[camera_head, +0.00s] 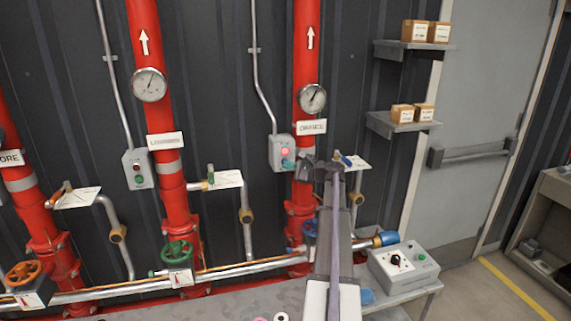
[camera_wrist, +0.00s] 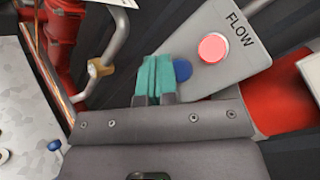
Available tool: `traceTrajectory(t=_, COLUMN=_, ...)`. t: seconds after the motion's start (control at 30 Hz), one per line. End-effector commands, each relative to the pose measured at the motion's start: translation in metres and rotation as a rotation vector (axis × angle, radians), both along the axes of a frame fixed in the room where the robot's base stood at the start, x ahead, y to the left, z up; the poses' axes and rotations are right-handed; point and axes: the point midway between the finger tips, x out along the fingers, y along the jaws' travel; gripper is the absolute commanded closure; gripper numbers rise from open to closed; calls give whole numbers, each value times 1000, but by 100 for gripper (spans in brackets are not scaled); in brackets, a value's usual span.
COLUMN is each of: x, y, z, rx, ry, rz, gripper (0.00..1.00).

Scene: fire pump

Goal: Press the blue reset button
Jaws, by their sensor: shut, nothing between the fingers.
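In the head view, my gripper (camera_head: 301,168) is at the lower right of the same box (camera_head: 275,143), and the blue button is not clear there.
Red vertical pipes (camera_head: 171,190) with gauges (camera_head: 150,84) stand along the dark wall. A thin grey pipe (camera_head: 247,225) with a valve is left of my arm. A grey panel (camera_head: 403,264) with a knob sits at the lower right. Shelves (camera_head: 404,122) hold small boxes.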

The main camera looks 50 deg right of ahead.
Motion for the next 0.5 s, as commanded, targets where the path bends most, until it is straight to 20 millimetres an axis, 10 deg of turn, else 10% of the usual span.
traceTrajectory(t=0.5, x=6, y=-4, z=0, rx=0, ry=0, rz=0, gripper=100)
